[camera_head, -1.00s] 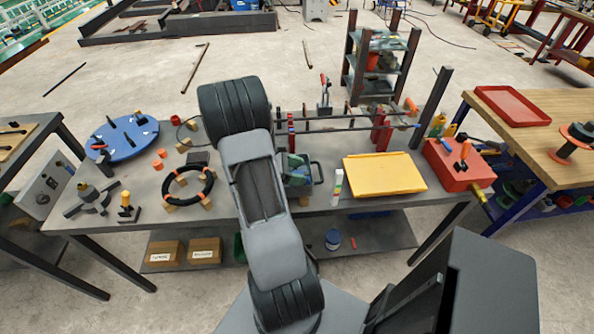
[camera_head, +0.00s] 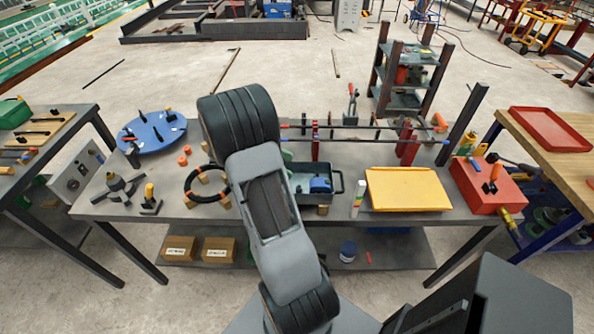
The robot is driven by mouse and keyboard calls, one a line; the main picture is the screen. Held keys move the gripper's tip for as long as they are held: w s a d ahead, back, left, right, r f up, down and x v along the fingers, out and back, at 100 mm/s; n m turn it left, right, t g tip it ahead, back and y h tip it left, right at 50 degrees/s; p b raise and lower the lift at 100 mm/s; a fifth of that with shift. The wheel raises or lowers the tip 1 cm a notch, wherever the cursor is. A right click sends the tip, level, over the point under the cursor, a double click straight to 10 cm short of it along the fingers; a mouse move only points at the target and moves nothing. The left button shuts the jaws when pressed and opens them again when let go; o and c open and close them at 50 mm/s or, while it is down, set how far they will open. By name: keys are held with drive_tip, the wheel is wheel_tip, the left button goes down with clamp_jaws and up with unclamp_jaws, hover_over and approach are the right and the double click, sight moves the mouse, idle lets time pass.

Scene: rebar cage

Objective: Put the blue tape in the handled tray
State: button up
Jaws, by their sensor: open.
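The handled tray (camera_head: 336,198) is a dark grey open tray on the workbench, just right of my arm, with a handle at its right end. A small blue object (camera_head: 320,185) lies inside it; it looks like the blue tape, but it is too small to be sure. My arm's upper links cover the tray's left part. My gripper is hidden behind my arm, so its place relative to the tray and the tape does not show.
A rebar frame (camera_head: 350,127) stands behind the tray. A yellow board (camera_head: 408,190) and a white tube (camera_head: 358,197) are to its right, and a red toolbox (camera_head: 490,184) further right. A black ring (camera_head: 190,181) and blue disc (camera_head: 153,134) lie left.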

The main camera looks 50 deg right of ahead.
drive_tip(key=a+r+m+t+y, duration=0.3)
drive_tip(key=a+t, duration=0.4)
drive_tip(key=a, duration=0.6)
drive_tip(key=a+r+m+t+y, duration=0.4)
drive_tip(key=a+t, duration=0.4)
drive_tip(key=a, duration=0.6)
drive_tip(key=shift+s+a+r+y, duration=0.3)
drive_tip(key=shift+r+y, duration=0.1)
drive_tip(key=shift+y, duration=0.1)
